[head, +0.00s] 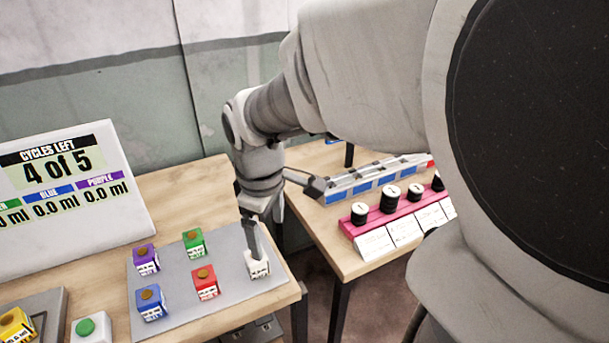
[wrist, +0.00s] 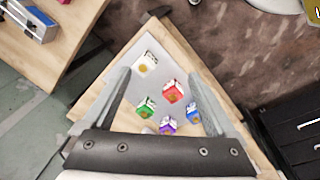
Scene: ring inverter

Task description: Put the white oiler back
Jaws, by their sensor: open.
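The white oiler (head: 258,266) is a small cube at the right end of the grey mat (head: 222,297) in the head view. It also shows in the wrist view (wrist: 147,63), beyond my fingertips and nearer the left finger. My gripper (head: 251,245) points down over it in the head view, and a finger overlaps its top. My gripper (wrist: 160,76) is open in the wrist view, with nothing held between its fingers. I cannot tell whether a finger touches the oiler.
Red (head: 206,283), green (head: 194,243), purple (head: 146,259) and blue (head: 151,302) cubes stand on the mat. A yellow cube (head: 15,325) and a green button (head: 87,328) are at lower left.

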